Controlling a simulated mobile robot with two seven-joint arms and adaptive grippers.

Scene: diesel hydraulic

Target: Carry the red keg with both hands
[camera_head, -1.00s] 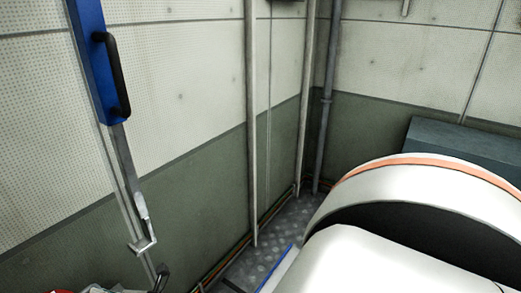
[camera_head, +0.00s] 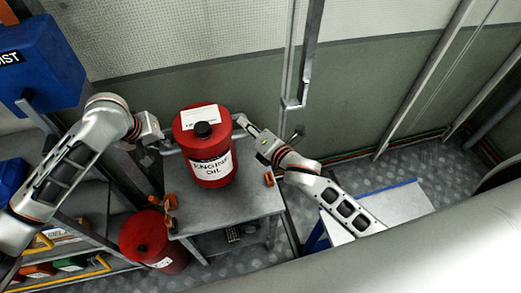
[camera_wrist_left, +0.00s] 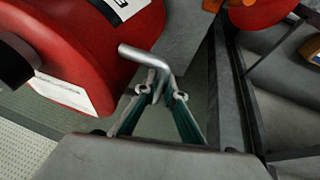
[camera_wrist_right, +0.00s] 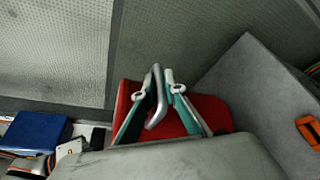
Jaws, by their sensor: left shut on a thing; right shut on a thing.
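The red keg (camera_head: 214,176), with a black cap and an "ENGINE OIL" label, is upright at the grey workbench (camera_head: 240,205). I cannot tell whether it touches the top. My left gripper (camera_head: 166,147) is at its left side, shut on a metal handle of the keg; the handle shows in the left wrist view (camera_wrist_left: 140,54) beside the red body (camera_wrist_left: 80,55). My right gripper (camera_head: 246,126) is at its right side, shut on the other handle, which shows in the right wrist view (camera_wrist_right: 157,95) in front of the red body (camera_wrist_right: 210,110).
A second red keg (camera_head: 150,240) stands on the floor left of the bench. Orange items (camera_head: 170,201) lie at the bench edges. A shelf (camera_head: 60,240) and a blue hoist box (camera_head: 45,60) are at left. A wall is behind. Checkered floor (camera_head: 440,175) shows at right.

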